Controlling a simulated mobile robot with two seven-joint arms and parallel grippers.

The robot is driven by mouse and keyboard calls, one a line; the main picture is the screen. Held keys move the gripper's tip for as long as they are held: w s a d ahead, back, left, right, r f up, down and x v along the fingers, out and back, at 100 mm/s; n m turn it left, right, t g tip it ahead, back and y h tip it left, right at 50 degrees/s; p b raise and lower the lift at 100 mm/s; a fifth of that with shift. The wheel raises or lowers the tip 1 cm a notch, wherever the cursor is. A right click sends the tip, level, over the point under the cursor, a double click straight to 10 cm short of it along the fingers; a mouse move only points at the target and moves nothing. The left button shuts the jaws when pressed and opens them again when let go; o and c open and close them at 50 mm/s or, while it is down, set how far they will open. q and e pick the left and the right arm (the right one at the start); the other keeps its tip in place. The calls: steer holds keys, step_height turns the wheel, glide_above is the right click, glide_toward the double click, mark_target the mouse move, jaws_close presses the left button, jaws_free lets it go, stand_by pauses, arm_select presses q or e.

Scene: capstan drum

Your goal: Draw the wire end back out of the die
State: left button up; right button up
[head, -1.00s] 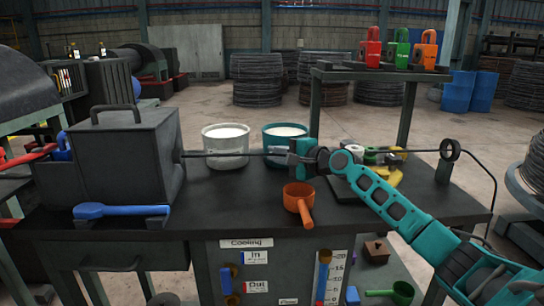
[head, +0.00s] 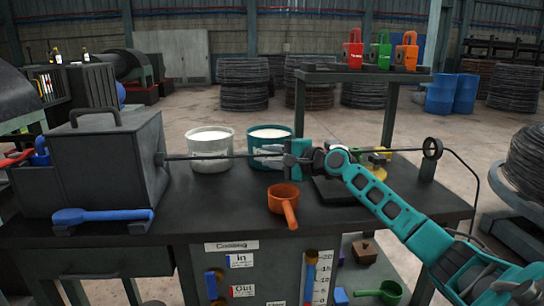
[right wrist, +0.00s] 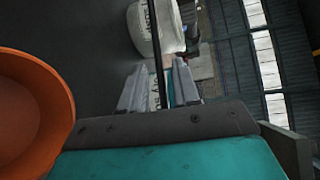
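The dark wire (head: 225,155) runs level from the short nozzle (head: 160,159) on the grey box (head: 110,165) towards my right gripper (head: 265,153). I take this nozzle for the die; the wire end itself is hidden. My right gripper points left along the wire, in front of the teal-rimmed pail. In the right wrist view the wire (right wrist: 158,50) passes between the two grey fingers (right wrist: 160,88), with a narrow gap on each side. The fingers look open around it. My left gripper is out of view.
White pail (head: 210,150) and teal pail (head: 270,133) stand behind the wire. An orange ladle (head: 284,198) lies in front, and a blue-handled tool (head: 100,216) by the box. A ring guide (head: 432,148) carries wire at right. Padlocks (head: 380,52) stand on a rear shelf.

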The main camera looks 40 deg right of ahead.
steer(key=v, duration=1.3)
steer(key=shift+w+r, duration=0.1)
stand_by(0.6)
